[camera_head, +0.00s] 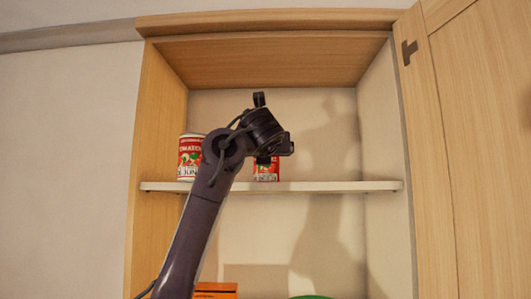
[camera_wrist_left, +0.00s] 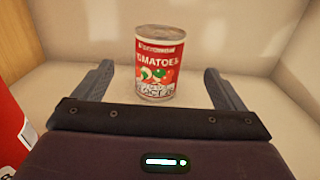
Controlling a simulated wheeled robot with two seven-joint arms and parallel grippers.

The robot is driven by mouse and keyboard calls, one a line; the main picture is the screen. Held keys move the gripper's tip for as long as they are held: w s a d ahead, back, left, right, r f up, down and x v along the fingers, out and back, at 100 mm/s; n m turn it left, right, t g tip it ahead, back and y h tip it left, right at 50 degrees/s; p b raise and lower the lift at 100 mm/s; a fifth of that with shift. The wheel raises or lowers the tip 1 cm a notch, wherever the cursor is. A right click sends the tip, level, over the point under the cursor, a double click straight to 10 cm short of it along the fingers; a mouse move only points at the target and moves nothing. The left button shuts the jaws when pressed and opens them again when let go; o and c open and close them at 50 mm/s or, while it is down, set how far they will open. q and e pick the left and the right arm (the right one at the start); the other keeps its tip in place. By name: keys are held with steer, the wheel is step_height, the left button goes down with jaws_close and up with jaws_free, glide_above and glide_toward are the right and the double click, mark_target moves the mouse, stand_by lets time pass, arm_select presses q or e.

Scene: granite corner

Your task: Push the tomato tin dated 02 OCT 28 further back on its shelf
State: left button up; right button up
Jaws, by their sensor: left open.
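A red tomato tin (camera_wrist_left: 158,62) stands upright on the shelf, straight ahead in the left wrist view. Its lower label shows a date with OCT; the day is hard to read. In the head view this tin (camera_head: 266,174) is partly hidden behind my left gripper (camera_head: 270,155). My left gripper is open, its two fingers spread left and right of the tin's outline in the wrist view, with gaps on both sides. I cannot tell whether the fingertips reach level with the tin. My right gripper is not in view.
Another tomato tin (camera_head: 189,157), with JUN on its label, stands to the left on the shelf (camera_head: 335,187); its edge shows close by in the wrist view (camera_wrist_left: 12,125). The cabinet door (camera_head: 465,150) is open at right. An orange box (camera_head: 216,289) and a green item (camera_head: 310,297) are below.

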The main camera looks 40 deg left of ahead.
mark_target(272, 173)
arm_select(q)
steer(key=p+x, duration=0.1)
steer(key=x, duration=0.2)
steer(key=shift+a+p, duration=0.15)
steer(key=shift+p, duration=0.25)
steer(key=p+x, duration=0.2)
steer(key=x, duration=0.2)
steer(key=shift+f, duration=0.1)
steer(key=shift+w+a+p, duration=0.25)
steer(key=shift+w+p, duration=0.05)
steer(key=shift+p, duration=0.1)
steer(key=shift+w+a, duration=0.2)
steer(key=shift+w, duration=0.1)
steer(key=shift+f, duration=0.15)
steer(key=c, duration=1.4)
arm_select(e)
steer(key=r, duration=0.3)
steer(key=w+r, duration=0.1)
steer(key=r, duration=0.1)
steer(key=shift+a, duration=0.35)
